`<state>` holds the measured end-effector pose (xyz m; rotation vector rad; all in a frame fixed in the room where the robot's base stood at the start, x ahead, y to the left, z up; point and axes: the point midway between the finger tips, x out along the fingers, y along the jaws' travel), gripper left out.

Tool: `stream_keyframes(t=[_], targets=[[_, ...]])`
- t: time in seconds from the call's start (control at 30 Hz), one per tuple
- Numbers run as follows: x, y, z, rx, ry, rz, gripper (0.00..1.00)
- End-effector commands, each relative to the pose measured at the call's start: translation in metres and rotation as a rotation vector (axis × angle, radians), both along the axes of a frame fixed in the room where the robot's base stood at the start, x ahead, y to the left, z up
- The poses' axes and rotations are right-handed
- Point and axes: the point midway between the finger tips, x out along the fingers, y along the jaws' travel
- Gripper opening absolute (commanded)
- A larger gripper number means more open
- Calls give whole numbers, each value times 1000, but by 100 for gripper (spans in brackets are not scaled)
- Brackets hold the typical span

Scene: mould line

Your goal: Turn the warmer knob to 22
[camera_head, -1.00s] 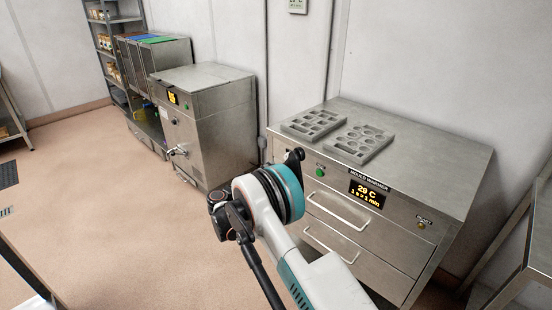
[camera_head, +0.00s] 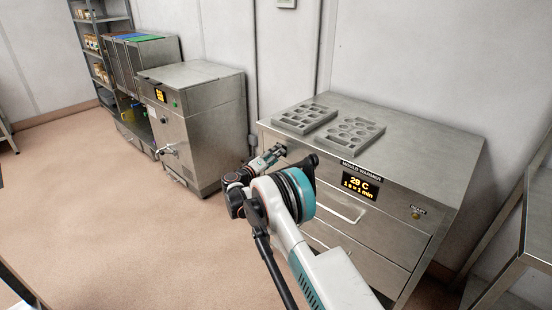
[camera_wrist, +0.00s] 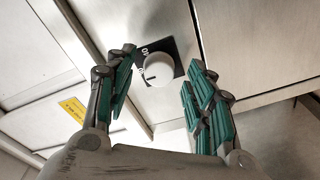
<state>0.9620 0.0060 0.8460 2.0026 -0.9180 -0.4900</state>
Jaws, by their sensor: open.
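The mould warmer (camera_head: 420,150) is a steel cabinet with drawers at the right in the head view. Its display (camera_head: 361,187) appears to read 29 C, with "1 s = 1 min" below. In the wrist view, a pale round knob (camera_wrist: 158,69) with a dark pointer line sits on a black plate with partly legible white lettering. My gripper (camera_wrist: 162,58) is open, with one teal-padded finger on each side of the knob and visible gaps to it. In the head view my gripper (camera_head: 272,155) is at the warmer's upper front left, where the knob cannot be made out.
Two grey moulds (camera_head: 305,117) (camera_head: 352,136) lie on the warmer's top. A steel machine (camera_head: 195,120) with its own display stands to the left. A steel table (camera_head: 515,215) is at the right edge. Floor (camera_head: 100,200) at the left is clear.

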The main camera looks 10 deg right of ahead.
Motion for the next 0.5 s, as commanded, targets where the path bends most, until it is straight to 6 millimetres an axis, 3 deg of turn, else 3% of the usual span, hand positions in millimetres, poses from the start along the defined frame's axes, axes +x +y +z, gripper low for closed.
stream_keyframes(t=[0.47, 0.5], targets=[[9, -10, 0, 0, 0, 0, 49], [9, -10, 0, 0, 0, 0, 40]])
